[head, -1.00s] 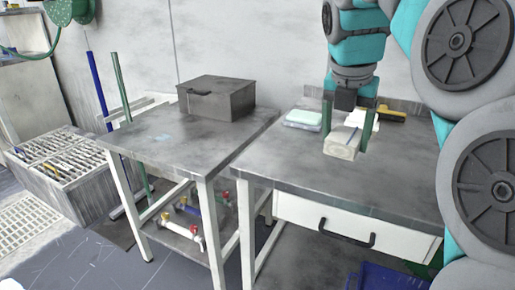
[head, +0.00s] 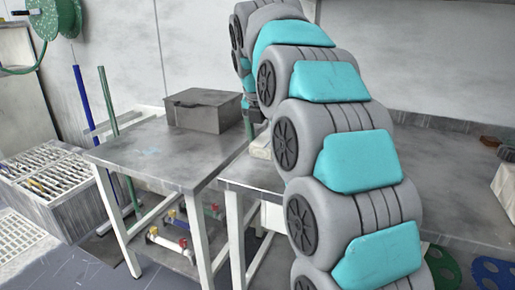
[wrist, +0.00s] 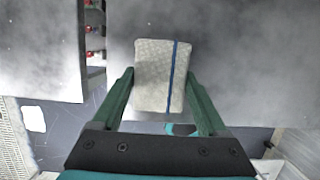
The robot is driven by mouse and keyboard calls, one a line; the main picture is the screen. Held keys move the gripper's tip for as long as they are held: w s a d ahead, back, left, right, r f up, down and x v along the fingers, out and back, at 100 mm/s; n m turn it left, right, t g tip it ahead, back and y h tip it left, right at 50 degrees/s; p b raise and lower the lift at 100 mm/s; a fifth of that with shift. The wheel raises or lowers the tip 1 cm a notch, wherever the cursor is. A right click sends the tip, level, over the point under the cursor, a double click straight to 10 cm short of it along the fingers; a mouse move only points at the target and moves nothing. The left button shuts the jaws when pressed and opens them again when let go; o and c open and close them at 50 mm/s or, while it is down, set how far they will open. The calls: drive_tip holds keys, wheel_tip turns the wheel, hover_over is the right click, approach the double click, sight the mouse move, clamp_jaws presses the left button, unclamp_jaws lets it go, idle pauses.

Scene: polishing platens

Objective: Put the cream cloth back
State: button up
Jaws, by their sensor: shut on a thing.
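The cream cloth (wrist: 152,80) is a folded, textured pad with a blue stripe, seen in the wrist view between the green fingers of my gripper (wrist: 160,77). My gripper is shut on it. In the head view a small part of the cream cloth (head: 261,147) shows beside my arm, above the left end of the right-hand table (head: 250,174). My arm hides the rest of it and most of my gripper there. I cannot tell whether the cloth touches the table.
A dark grey box (head: 203,111) stands at the back of the left-hand table (head: 135,150), whose front is clear. A pale bundle (head: 505,188) is at the right edge. Red-handled valves (head: 183,243) sit on the shelf below. My arm blocks the right-hand table's middle.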

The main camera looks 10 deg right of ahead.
sight(258, 136)
drive_tip(key=w, duration=0.1)
drive_tip(key=w+a, duration=0.1)
drive_tip(key=w, duration=0.1)
drive_tip(key=shift+w+a+f, duration=0.1)
drive_tip(key=shift+a+f, duration=0.05)
drive_tip(key=shift+f, duration=1.8)
drive_tip(key=o, duration=1.4)
drive_tip(key=shift+f, duration=0.15)
